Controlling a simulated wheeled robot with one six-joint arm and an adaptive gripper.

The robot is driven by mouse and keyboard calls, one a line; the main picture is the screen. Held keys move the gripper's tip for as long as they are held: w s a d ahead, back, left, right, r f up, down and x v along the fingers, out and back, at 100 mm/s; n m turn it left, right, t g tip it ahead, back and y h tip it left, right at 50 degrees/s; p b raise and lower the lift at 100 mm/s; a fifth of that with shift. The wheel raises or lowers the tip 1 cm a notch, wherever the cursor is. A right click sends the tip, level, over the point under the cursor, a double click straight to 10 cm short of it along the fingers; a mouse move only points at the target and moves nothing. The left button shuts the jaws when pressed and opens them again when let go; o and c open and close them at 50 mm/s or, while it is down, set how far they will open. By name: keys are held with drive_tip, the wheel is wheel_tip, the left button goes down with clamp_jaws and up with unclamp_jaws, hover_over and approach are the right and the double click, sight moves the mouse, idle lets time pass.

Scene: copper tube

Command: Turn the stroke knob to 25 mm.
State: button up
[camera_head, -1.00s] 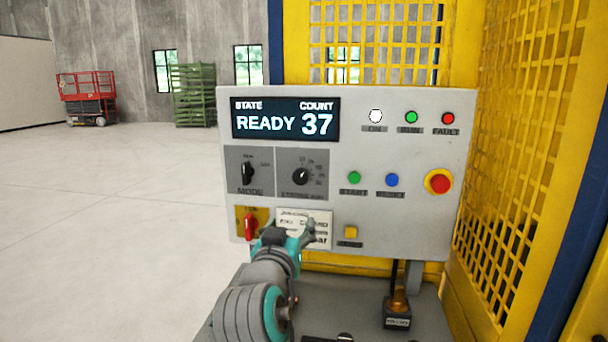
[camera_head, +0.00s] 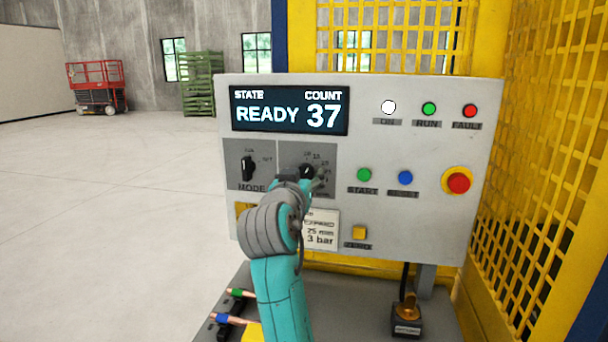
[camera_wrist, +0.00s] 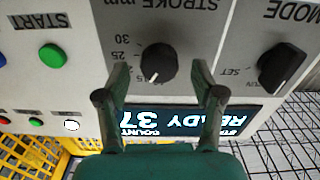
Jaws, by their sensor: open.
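The black stroke knob (camera_head: 307,170) is on the grey control panel (camera_head: 400,235), partly hidden by my gripper (camera_head: 303,183) in the head view. The wrist view shows the panel upside down, with the stroke knob (camera_wrist: 158,63) between the two open fingers of my gripper (camera_wrist: 160,72). There is a visible gap on each side of the knob. Its white pointer mark is near the 10 to 15 end of the scale, away from the 25 and 30 marks. A finger covers part of the scale. A label (camera_head: 321,233) reads 25 mm and 3 bar.
The mode knob (camera_head: 248,168) is left of the stroke knob. The green start button (camera_head: 364,174), blue reset button (camera_head: 405,178) and red stop button (camera_head: 458,183) are to the right. The display (camera_head: 289,110) above reads READY 37. Yellow mesh guarding (camera_head: 545,130) stands at the right.

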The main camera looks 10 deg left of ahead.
drive_tip(key=shift+w, duration=0.9)
drive_tip(key=c, duration=1.1)
drive_tip(key=shift+c, duration=0.2)
drive_tip(key=shift+m, duration=0.4)
drive_tip(key=m, duration=0.5)
drive_tip(key=shift+d+m, duration=0.1)
drive_tip(key=shift+m, duration=0.3)
drive_tip(key=m, duration=0.5)
drive_tip(key=shift+f, duration=0.1)
